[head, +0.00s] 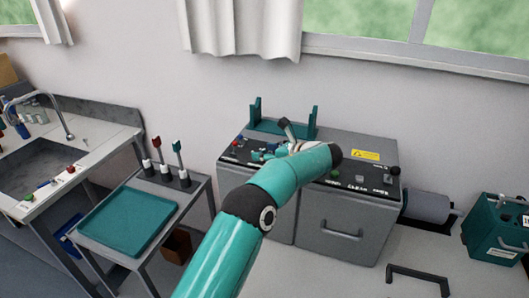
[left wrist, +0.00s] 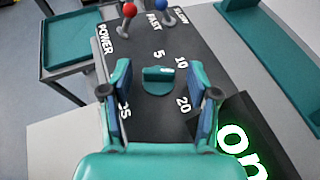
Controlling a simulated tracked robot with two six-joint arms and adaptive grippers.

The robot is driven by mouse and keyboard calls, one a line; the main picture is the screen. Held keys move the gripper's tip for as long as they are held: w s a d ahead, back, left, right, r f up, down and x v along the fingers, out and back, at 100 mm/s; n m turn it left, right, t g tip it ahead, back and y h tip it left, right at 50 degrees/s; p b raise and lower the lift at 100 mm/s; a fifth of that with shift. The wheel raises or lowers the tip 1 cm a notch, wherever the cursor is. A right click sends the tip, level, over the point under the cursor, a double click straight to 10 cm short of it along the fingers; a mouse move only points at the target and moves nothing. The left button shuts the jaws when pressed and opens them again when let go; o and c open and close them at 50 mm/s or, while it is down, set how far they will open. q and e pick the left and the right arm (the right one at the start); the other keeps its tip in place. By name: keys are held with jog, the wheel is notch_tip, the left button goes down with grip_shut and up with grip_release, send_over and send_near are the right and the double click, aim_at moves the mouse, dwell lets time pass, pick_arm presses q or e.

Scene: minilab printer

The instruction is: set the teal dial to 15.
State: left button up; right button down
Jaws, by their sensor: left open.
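The teal dial (left wrist: 158,86) sits on the dark control panel in the left wrist view. My left gripper (left wrist: 159,70) is open, one finger on each side of the dial, with gaps between. In the head view my left arm (head: 288,172) reaches over the grey machine (head: 345,215) and hides much of the panel, including the dial. My right gripper is not in view.
A red-knobbed lever (left wrist: 129,10) by POWER and a blue-knobbed lever (left wrist: 165,15) by FAST and SLOW stand beyond the dial. A lit "on" display (left wrist: 243,150) is at right. A teal tray (head: 128,220) lies on the side table. A teal box (head: 495,232) stands far right.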

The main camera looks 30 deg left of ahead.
pick_arm(q)
jog(key=v, duration=1.1)
jog(key=shift+d, duration=0.1)
jog(key=shift+f, duration=0.15)
